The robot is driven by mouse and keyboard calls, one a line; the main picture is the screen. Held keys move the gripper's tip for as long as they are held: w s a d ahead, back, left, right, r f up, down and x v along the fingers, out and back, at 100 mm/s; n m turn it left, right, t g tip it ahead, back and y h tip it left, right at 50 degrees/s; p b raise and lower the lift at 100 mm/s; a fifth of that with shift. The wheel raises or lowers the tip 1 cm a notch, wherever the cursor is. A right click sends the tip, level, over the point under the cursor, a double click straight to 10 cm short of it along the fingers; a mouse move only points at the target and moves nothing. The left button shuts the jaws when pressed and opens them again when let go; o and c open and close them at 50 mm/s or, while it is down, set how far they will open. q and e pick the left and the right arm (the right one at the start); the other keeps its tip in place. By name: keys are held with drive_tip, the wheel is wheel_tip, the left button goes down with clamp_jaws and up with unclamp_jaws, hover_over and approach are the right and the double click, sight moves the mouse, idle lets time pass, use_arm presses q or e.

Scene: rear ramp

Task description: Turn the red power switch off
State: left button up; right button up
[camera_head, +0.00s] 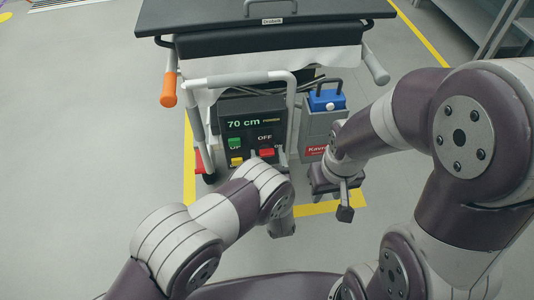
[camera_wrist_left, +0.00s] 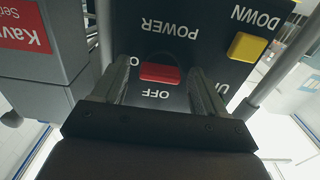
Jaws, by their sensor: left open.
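The red power switch (camera_head: 267,152) sits on the black control panel (camera_head: 234,107), low on the right side, under the word OFF. It also shows in the left wrist view (camera_wrist_left: 159,72), where the panel appears upside down, between the words POWER and OFF. My left gripper (camera_wrist_left: 161,68) is open, with one finger on each side of the switch. I cannot tell whether either finger touches it. In the head view my left arm partly covers the lower panel. My right gripper (camera_head: 335,190) hangs right of the panel, below a grey box; its jaw opening is unclear.
A green button (camera_head: 235,143) and a yellow button (camera_head: 237,162) are on the panel's left. A grey box (camera_head: 318,128) with a blue top stands to the right. White frame tubes (camera_head: 240,79) surround the panel, and a dark bed (camera_head: 270,15) lies above.

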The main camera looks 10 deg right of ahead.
use_arm(q)
drive_tip(key=c, duration=1.1)
drive_tip(key=shift+o, duration=0.2)
drive_tip(key=shift+n, duration=0.3)
drive_tip(key=n, duration=0.3)
drive_tip(key=shift+n+p, duration=0.3)
drive_tip(key=shift+p, duration=0.1)
drive_tip(key=n, duration=0.4)
drive_tip(key=shift+r+n, duration=0.1)
drive_tip(key=shift+n, duration=0.2)
drive_tip(key=n, duration=0.4)
drive_tip(key=shift+a+p, duration=0.1)
drive_tip(key=shift+p, duration=0.2)
drive_tip(key=shift+n, duration=2.5)
drive_tip(key=shift+a, duration=0.1)
